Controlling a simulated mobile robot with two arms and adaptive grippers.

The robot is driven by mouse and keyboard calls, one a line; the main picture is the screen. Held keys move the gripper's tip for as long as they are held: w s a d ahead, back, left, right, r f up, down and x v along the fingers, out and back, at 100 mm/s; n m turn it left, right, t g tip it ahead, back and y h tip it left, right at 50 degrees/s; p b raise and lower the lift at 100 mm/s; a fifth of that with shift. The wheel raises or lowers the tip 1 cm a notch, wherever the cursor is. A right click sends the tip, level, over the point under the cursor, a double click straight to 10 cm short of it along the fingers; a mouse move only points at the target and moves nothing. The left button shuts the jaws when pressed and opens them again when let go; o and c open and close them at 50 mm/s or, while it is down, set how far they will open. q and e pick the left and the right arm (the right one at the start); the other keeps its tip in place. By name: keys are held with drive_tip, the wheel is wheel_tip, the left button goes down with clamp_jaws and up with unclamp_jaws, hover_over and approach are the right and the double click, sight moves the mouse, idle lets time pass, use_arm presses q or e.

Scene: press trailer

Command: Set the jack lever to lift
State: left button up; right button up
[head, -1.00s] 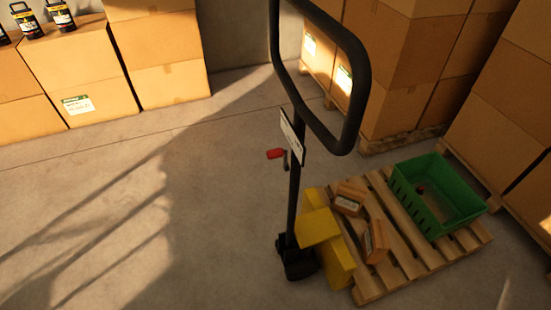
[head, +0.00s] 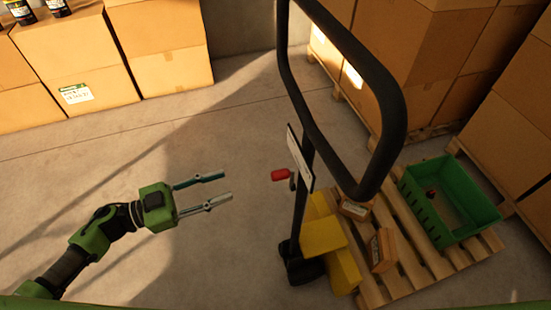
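The jack lever (head: 281,175) has a red grip and sticks out to the left of the black mast of the pallet jack (head: 301,205). A white label plate (head: 300,157) is on the mast just above it. The jack's black loop handle (head: 389,90) rises toward me, and its yellow body (head: 325,238) is low by the pallet. My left gripper (head: 227,186) is open and empty, its two fingers pointing right toward the red lever, with a gap between them and it. My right gripper does not show.
A wooden pallet (head: 400,285) on the right bears a green crate (head: 425,212) and small brown boxes (head: 381,250). Stacked cartons (head: 160,70) line the back left, with more at the right. The concrete floor (head: 120,170) at left is clear.

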sight(276, 176)
use_arm(q)
drive_tip(key=shift+m+g+h, duration=0.3)
drive_tip(key=shift+m+g, duration=0.3)
drive_tip(key=shift+g, duration=0.1)
drive_tip(key=shift+s+d+r+p+x, duration=0.1)
drive_tip(key=shift+s+r+p+x, duration=0.3)
drive_tip(key=shift+x, duration=2)
drive_tip(key=shift+s+d+r+p+x, duration=0.2)
drive_tip(key=shift+s+p+x, duration=0.2)
drive_tip(key=shift+x, duration=1.95)
drive_tip(key=shift+s+d+r+p+x, duration=0.1)
drive_tip(key=shift+s+r+p+x, duration=0.3)
drive_tip(key=shift+x, duration=2)
drive_tip(key=shift+w+a, duration=0.1)
drive_tip(key=shift+c, duration=0.3)
clamp_jaws()
